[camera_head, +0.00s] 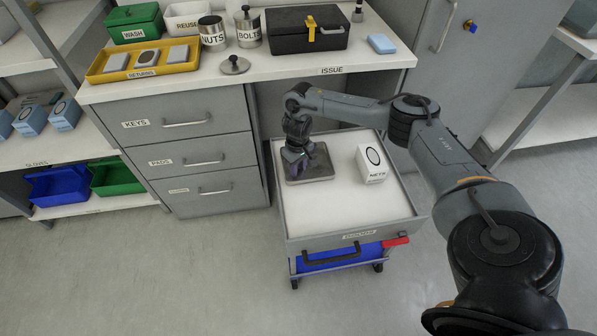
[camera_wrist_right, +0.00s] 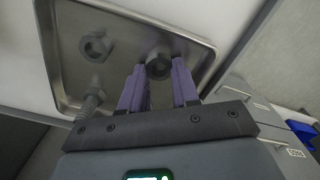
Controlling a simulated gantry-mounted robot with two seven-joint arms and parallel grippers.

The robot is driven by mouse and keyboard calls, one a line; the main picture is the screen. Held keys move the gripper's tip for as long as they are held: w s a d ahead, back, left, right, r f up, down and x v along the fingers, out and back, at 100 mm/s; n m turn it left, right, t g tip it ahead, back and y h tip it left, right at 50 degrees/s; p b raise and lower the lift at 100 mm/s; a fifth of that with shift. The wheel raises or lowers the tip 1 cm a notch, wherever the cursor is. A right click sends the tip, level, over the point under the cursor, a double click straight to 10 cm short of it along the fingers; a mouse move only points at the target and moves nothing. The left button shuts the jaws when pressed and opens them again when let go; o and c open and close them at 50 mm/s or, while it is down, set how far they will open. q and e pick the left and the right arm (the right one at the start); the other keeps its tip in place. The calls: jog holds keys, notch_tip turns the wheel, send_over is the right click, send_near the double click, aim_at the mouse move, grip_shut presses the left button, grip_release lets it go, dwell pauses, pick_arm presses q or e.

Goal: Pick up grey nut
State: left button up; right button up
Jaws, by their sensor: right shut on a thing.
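A shallow metal tray (camera_head: 319,164) lies on the white top of the cart under the bench. My right gripper (camera_head: 297,162) reaches down over the tray's left part and hides some of it. In the right wrist view, the purple fingers of the gripper (camera_wrist_right: 158,68) are shut on a grey nut (camera_wrist_right: 158,60), which sits between the fingertips over the tray (camera_wrist_right: 66,50). A second grey nut (camera_wrist_right: 95,46) lies in the tray to the left, with a threaded bolt (camera_wrist_right: 91,99) below it. The left gripper is not in view.
A white labelled box (camera_head: 371,164) stands right of the tray. The bench behind holds a NUTS can (camera_head: 212,42), a BOLTS can (camera_head: 248,38), a black case (camera_head: 285,42) and a yellow tray (camera_head: 104,80).

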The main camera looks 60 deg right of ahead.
jog(key=shift+r, duration=0.15)
jog(key=shift+r+p, duration=0.45)
jog(key=shift+p, duration=0.1)
notch_tip(320, 180, up, 4)
jog(key=p, duration=0.2)
jog(key=shift+f+p, duration=0.15)
jog(key=shift+p, duration=0.25)
jog(key=s+a+r+p, duration=0.3)
jog(key=s+r+p, duration=0.3)
jog(key=s, duration=0.5)
jog(key=shift+a, duration=0.15)
jog(key=shift+r, duration=0.1)
